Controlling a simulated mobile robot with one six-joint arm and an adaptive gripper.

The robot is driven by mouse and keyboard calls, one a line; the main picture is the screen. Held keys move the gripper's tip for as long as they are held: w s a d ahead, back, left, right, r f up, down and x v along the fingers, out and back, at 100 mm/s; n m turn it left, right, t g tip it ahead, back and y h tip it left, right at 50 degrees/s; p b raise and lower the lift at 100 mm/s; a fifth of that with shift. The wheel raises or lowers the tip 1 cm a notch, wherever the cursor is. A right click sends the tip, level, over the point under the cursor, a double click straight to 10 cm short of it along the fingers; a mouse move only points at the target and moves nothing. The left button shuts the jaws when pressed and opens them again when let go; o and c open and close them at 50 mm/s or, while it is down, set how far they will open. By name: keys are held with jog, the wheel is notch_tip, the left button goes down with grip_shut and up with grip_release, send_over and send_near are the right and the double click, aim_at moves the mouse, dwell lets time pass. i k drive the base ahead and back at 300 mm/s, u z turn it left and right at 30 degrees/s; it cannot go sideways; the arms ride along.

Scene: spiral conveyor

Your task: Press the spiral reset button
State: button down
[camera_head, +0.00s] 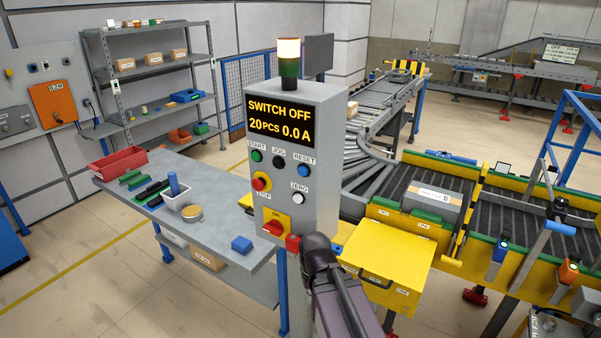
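The grey control box (318,190) stands at the centre with a lit display (279,118) reading "SWITCH OFF", "20PCS 0.0 A". The blue button (303,171) labelled RESET is at the right of its upper button row, uncovered. A green START button (257,156) and a black JOG button (279,163) are to its left. Below are a red stop knob (261,182), a white ZERO button (298,199) and a red switch handle (274,228) on a yellow plate. My dark arm end (320,255) is at the box's lower right corner, below the blue button. My gripper's fingers cannot be made out.
A grey workbench (226,236) with a red bin (119,163) and small parts stands left of the box. A yellow cabinet (388,262) and the conveyor (376,168) carrying a grey box (432,200) are at right. A signal lamp (289,62) tops the control box. Space before the buttons looks clear.

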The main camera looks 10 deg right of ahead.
aim_at(302, 171)
jog(key=u, duration=0.65)
jog(key=k, duration=1.25)
jog(key=z, duration=0.85)
